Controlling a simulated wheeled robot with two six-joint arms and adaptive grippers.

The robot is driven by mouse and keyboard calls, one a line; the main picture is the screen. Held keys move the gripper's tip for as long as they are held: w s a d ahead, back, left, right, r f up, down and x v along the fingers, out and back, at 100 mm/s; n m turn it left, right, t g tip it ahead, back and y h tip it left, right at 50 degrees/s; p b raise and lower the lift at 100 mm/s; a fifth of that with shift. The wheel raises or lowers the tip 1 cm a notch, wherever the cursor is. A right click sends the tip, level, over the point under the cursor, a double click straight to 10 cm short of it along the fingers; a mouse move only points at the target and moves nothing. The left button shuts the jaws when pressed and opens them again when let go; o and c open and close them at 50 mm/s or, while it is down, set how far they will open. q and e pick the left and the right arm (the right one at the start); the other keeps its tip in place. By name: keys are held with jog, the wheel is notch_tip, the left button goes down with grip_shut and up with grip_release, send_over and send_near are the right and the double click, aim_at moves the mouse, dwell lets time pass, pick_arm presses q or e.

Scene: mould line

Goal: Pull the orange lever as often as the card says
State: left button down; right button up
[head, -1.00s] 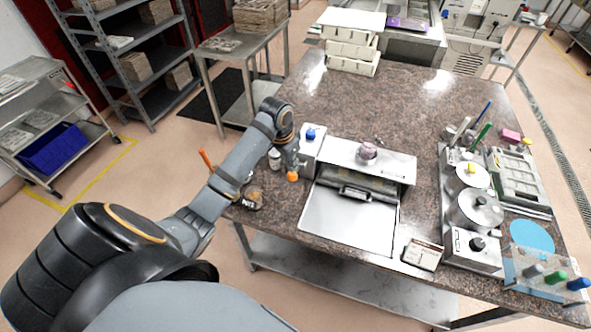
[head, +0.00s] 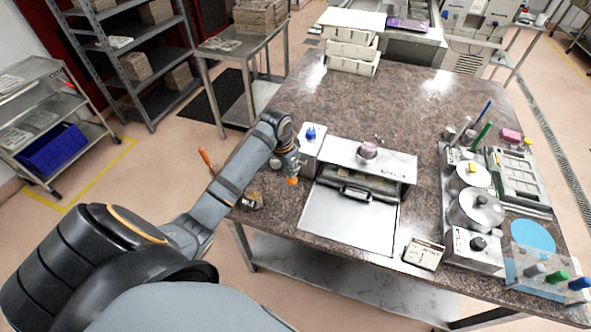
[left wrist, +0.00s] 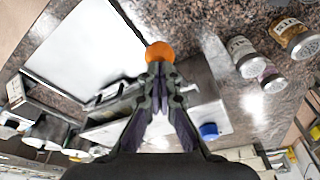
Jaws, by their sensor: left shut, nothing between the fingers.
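The orange lever's round knob (head: 292,181) is at the left side of the metal press-like machine (head: 345,221). In the left wrist view the orange knob (left wrist: 160,53) is right at the fingertips. My left gripper (head: 295,170) is shut with nothing between its fingers; its tips (left wrist: 160,68) touch or nearly touch the knob. The lever's shaft is hidden behind the gripper. A small card (head: 424,253) stands at the table's front edge, right of the machine; its print is too small to read. My right gripper is not in view.
Small jars (left wrist: 290,37) stand close to the lever, partly behind my left arm. A blue knob (head: 310,133) tops a box on the machine's left. Pots and a dial unit (head: 473,250) stand to the right. The table's back middle is clear.

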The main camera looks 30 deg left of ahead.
aim_at(291, 182)
pick_arm(q)
jog(key=shift+s+x, duration=0.15)
jog(key=shift+x, duration=0.6)
jog(key=shift+s+x, duration=0.15)
jog(key=shift+x, duration=0.6)
jog(key=shift+f+b, duration=0.15)
jog(key=shift+b, duration=0.15)
jog(key=shift+b+x, duration=0.5)
jog(key=shift+x, duration=0.85)
jog(key=shift+s+a, duration=0.15)
jog(key=shift+a, duration=0.05)
jog(key=p+v, duration=0.3)
jog(key=shift+w+d, duration=0.1)
jog(key=shift+w, duration=0.25)
jog(key=shift+r, duration=0.45)
jog(key=shift+w+d+r+v, duration=0.1)
jog(key=shift+w+v, duration=0.2)
jog(key=shift+v, duration=1.2)
jog(key=shift+w+d+r+v, duration=0.1)
jog(key=shift+w+v, duration=0.2)
jog(key=shift+v, duration=1.2)
jog(key=shift+w+d+v, duration=0.1)
jog(key=shift+w+v, duration=0.25)
jog(key=shift+v, duration=1.1)
jog(key=shift+a+r, duration=0.1)
